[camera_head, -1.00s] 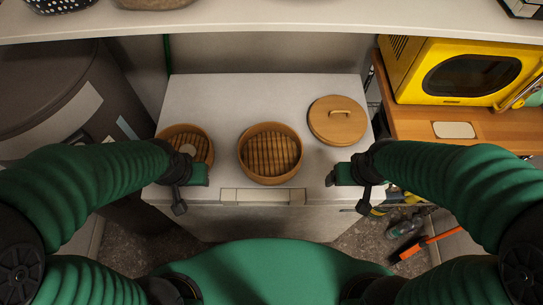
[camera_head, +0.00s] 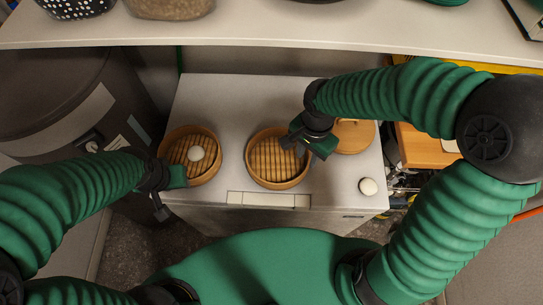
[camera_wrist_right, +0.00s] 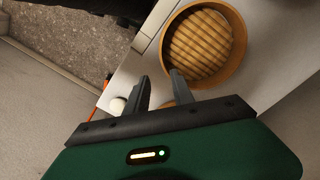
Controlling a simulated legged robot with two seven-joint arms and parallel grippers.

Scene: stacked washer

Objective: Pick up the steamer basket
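A round wooden steamer basket (camera_head: 268,165) with a slatted floor sits empty in the middle of the white top. It shows at the top of the right wrist view (camera_wrist_right: 240,62). The wooden lid (camera_head: 355,136) lies to the right, partly hidden by my right arm. My right gripper (camera_head: 303,148) is at the right rim of the middle basket; its fingers (camera_wrist_right: 159,76) stand apart with nothing between them. My left gripper (camera_head: 172,180) is beside the left basket's near-left rim; its fingers are unclear.
A white round bun-like object (camera_head: 368,187) lies near the front right corner of the white top (camera_head: 345,185). A shelf (camera_head: 280,35) runs across the back. A dark bin (camera_head: 60,100) stands at the left and a wooden surface (camera_head: 425,150) at the right.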

